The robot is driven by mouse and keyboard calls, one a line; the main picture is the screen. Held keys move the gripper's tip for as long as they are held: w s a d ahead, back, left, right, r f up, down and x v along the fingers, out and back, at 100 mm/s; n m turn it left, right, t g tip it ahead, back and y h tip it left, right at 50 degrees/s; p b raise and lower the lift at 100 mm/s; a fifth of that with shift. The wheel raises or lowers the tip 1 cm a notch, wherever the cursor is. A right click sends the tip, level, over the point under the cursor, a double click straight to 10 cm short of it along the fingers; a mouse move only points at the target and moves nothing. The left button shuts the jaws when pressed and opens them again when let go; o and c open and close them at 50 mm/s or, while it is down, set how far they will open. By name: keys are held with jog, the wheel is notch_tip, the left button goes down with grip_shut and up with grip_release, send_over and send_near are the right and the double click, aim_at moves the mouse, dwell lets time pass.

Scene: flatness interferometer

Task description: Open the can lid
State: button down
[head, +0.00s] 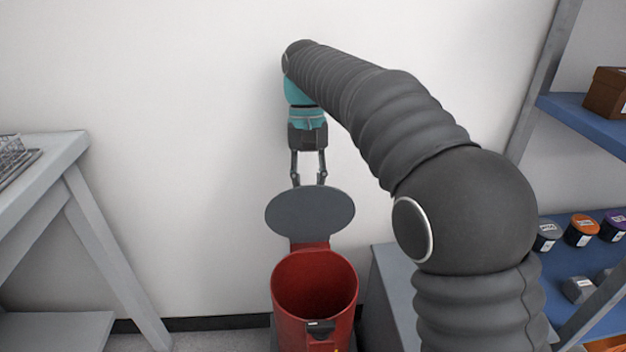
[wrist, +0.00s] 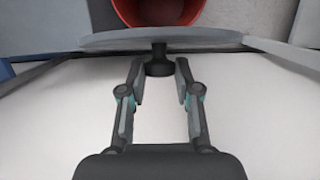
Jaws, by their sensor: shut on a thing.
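The red can (head: 315,285) stands on the floor by the wall, its mouth uncovered and its inside showing. Its round grey lid (head: 310,212) is raised and tilted above the back of the can; it also shows edge-on in the wrist view (wrist: 110,40). A black knob (wrist: 158,63) stands out from the lid, between my fingertips. My gripper (head: 309,184) is at the lid's upper edge in the head view, pointing down, and is shut on the knob. The knob is hidden in the head view.
A grey table (head: 62,150) with a wire rack stands at left. A grey cabinet (head: 390,290) is right of the can. At far right, blue shelves (head: 585,120) hold a brown box and several lidded jars. The white wall is close behind my gripper.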

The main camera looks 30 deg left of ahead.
jog(key=c, duration=0.9)
grip_release()
jog(key=shift+o, duration=0.2)
jog(key=v, duration=0.7)
jog(key=shift+r, duration=0.15)
